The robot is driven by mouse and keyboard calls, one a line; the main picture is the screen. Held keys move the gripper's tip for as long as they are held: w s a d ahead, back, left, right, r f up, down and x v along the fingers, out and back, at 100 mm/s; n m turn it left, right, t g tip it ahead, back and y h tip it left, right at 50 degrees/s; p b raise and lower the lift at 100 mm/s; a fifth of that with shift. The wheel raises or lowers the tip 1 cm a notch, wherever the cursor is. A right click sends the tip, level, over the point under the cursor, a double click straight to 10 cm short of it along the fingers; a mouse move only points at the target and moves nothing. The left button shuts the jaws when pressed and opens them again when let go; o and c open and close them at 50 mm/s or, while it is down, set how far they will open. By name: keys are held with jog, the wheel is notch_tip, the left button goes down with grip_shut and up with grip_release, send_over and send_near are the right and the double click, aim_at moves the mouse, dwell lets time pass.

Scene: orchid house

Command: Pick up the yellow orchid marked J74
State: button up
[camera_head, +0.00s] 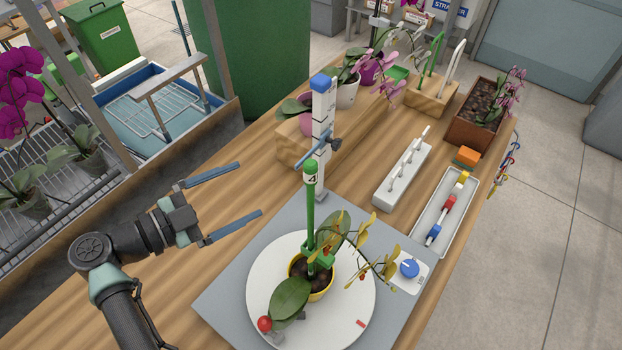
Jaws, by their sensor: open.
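A yellow-flowered orchid (290,300) stands upright in a yellow pot (322,296) on a white round turntable (265,270). A green stake (310,215) rises from the pot, with a green clip low on it. The sprays of yellow blooms lean to the right. A small white tag (311,180) near the stake's top seems to show a 4; I cannot read J74. My gripper (251,187) is open and empty, to the upper left of the pot and apart from it. Its two blue fingers point right, towards the stake.
A white measuring post (322,115) with a blue cap stands behind the stake. A red ball (264,323) sits at the turntable's front left. A blue knob (409,268), a tray of coloured pieces (425,225) and a white rack (392,185) lie right. Potted pink orchids stand farther back.

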aim_at(299, 283)
jog(key=s+f+n+g, duration=0.1)
jog(key=s+f+g, duration=0.1)
jog(key=s+f, duration=0.2)
jog(key=s+f+g, duration=0.2)
jog(key=s+f, duration=0.2)
jog(key=s+f+n+g+b, duration=0.1)
jog(key=s+f+g, duration=0.1)
jog(key=s+f, duration=0.2)
jog(key=shift+s+a+f+n+h, duration=0.1)
jog(key=shift+s+f+n+h, duration=0.25)
jog(key=shift+f, duration=0.25)
jog(key=b+x, duration=0.2)
jog(key=x, duration=0.3)
jog(key=shift+b, duration=0.35)
jog(key=shift+b+x, duration=0.85)
jog(key=shift+x, duration=0.4)
jog(key=shift+b+x, duration=0.65)
jog(key=shift+x, duration=1.85)
jog(key=shift+f, duration=0.1)
